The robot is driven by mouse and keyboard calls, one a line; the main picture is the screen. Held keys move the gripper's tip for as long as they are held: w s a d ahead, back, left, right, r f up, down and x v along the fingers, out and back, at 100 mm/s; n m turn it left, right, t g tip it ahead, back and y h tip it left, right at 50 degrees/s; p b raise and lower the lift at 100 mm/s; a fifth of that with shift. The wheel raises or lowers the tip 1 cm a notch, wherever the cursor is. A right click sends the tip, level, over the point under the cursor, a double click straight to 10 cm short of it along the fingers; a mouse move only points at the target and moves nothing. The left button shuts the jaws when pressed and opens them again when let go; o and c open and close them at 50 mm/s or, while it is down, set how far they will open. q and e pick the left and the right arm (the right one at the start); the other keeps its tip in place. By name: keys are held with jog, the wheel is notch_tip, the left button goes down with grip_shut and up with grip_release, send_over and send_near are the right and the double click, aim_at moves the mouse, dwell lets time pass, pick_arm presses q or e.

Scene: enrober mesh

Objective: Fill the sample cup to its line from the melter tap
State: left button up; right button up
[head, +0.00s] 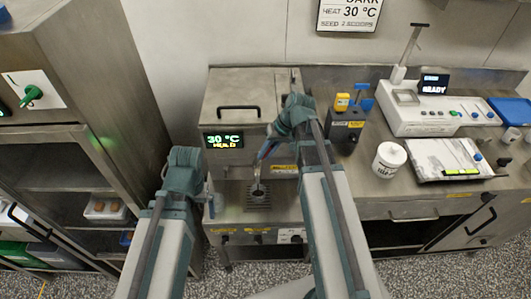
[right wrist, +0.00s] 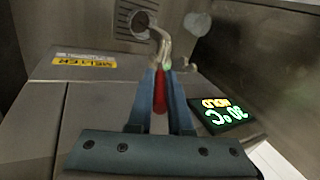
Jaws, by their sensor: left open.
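The melter (head: 240,100) is a steel box with a lit display reading 30 °C HOLD. Its tap (right wrist: 160,45) has a curved metal spout and a red handle (right wrist: 160,92). My right gripper (head: 265,152) is shut on the red handle; its blue fingers (right wrist: 162,75) lie on both sides of it. The sample cup (head: 258,190), with a dark inside, stands on the grate below the tap. Its round rim shows in the right wrist view (right wrist: 131,22), partly behind the spout. Its line and fill level cannot be made out. My left gripper (head: 210,203) is open, left of the cup, apart from it.
A white tub (head: 388,160), a tray with a white sheet (head: 440,158) and a white instrument (head: 425,110) reading READY stand on the counter to the right. A steel cabinet (head: 70,60) stands at the left.

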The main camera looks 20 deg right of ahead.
jog(key=o, duration=0.4)
jog(key=p+v, duration=1.2)
jog(key=v, duration=0.1)
jog(key=shift+r, duration=0.35)
jog(key=shift+d, duration=0.1)
